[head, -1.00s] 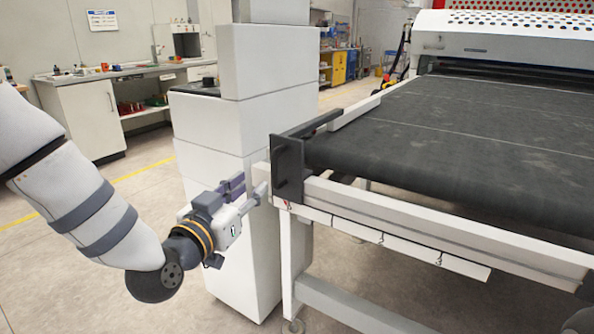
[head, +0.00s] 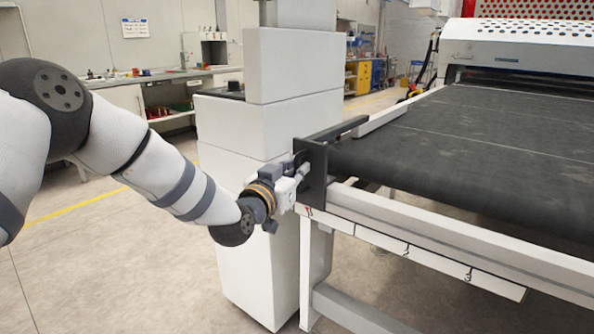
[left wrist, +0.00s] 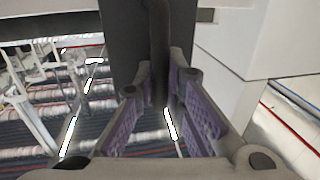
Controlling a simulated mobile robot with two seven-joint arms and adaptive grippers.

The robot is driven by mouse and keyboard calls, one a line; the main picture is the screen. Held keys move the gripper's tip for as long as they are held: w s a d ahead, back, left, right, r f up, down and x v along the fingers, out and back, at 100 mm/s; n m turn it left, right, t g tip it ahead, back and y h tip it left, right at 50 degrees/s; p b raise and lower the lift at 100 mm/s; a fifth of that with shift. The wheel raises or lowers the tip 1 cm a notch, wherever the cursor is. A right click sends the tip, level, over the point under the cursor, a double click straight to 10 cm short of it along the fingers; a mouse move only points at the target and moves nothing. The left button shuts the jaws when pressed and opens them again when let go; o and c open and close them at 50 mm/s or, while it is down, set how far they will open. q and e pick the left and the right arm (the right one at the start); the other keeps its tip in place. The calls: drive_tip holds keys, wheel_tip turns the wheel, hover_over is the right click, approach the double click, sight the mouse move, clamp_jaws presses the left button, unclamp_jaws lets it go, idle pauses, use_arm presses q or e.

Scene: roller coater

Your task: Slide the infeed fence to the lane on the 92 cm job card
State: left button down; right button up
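The infeed fence has a black end plate (head: 312,172) at the near left corner of the dark conveyor belt (head: 470,150). A pale bar (head: 380,121) runs back from it along the belt's left edge. My left gripper (head: 301,172) is at the outer face of the end plate. In the left wrist view, its purple-padded fingers (left wrist: 160,85) stand on both sides of a dark upright handle (left wrist: 158,40). Whether they press on it is unclear. A white lane strip (head: 435,260) with small numbers lies on the front rail. No readable job card shows. My right gripper is out of view.
A pale grey column cabinet (head: 245,130) stands close behind my left gripper. The white machine hood (head: 530,45) is at the belt's far end. A workbench (head: 160,80) lines the back left. Open floor lies at the front left.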

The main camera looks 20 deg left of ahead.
use_arm(q)
drive_tip(key=shift+d, duration=0.1)
drive_tip(key=s+d+p, duration=0.2)
drive_tip(key=s+d, duration=0.2)
drive_tip(key=d, duration=0.7)
drive_tip(key=shift+d+p, duration=0.15)
drive_tip(key=shift+p, duration=0.2)
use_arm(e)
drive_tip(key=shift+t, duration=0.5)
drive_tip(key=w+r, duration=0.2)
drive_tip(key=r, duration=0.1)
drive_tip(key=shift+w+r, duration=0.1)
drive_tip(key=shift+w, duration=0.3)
use_arm(q)
drive_tip(key=c, duration=1.7)
unclamp_jaws()
drive_tip(key=shift+o, duration=0.2)
drive_tip(key=shift+s, duration=0.15)
